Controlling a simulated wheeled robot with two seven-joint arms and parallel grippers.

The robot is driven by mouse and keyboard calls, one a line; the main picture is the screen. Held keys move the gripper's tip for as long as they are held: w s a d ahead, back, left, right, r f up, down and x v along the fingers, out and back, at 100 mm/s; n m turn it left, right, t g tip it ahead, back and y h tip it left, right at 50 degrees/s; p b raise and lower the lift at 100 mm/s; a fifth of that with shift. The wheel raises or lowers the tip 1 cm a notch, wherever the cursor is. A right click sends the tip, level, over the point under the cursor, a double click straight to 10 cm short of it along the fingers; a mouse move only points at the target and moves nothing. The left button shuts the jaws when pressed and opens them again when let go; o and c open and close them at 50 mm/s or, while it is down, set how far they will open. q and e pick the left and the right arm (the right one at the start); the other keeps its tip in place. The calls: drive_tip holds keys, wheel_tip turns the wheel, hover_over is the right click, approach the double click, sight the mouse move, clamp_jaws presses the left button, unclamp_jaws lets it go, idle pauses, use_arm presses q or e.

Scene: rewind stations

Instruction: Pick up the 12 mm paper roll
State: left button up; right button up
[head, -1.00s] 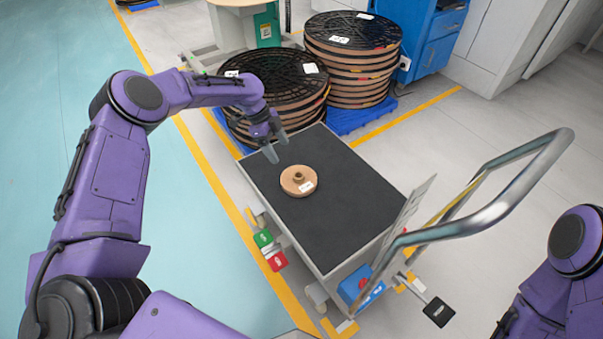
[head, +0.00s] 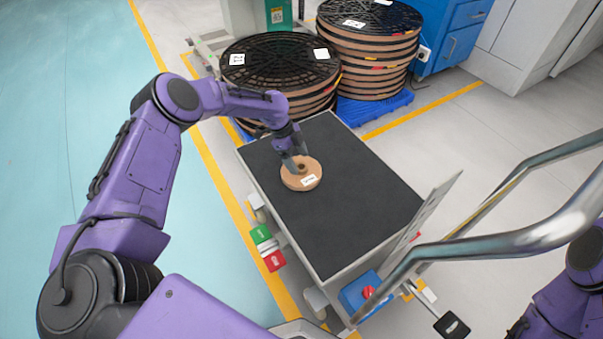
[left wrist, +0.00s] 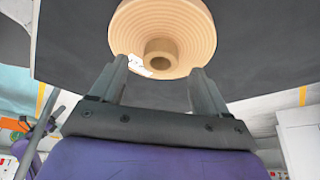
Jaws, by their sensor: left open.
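The paper roll (head: 301,181) is a tan disc with a raised, hollow core and a white label. It lies flat on the dark top of the cart (head: 345,215). My left gripper (head: 296,164) is over the roll, its fingertips near the core. In the left wrist view the roll (left wrist: 188,22) is just ahead of the open left gripper (left wrist: 158,75), with the core between the two finger lines. I cannot tell whether the fingers touch the roll. My right gripper is not in view; only part of my right arm shows at the lower right.
Stacks of black-topped reels (head: 278,62) stand behind the cart, with another stack (head: 370,35) on a blue pallet (head: 375,108). The cart's metal handle (head: 500,240) rises at the right front. The cart top around the roll is clear.

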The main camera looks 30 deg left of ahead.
sight(309, 175)
use_arm(q)
drive_tip(key=shift+x, duration=1.25)
drive_tip(key=c, duration=1.3)
drive_tip(key=shift+o, duration=0.2)
drive_tip(key=shift+r, duration=0.1)
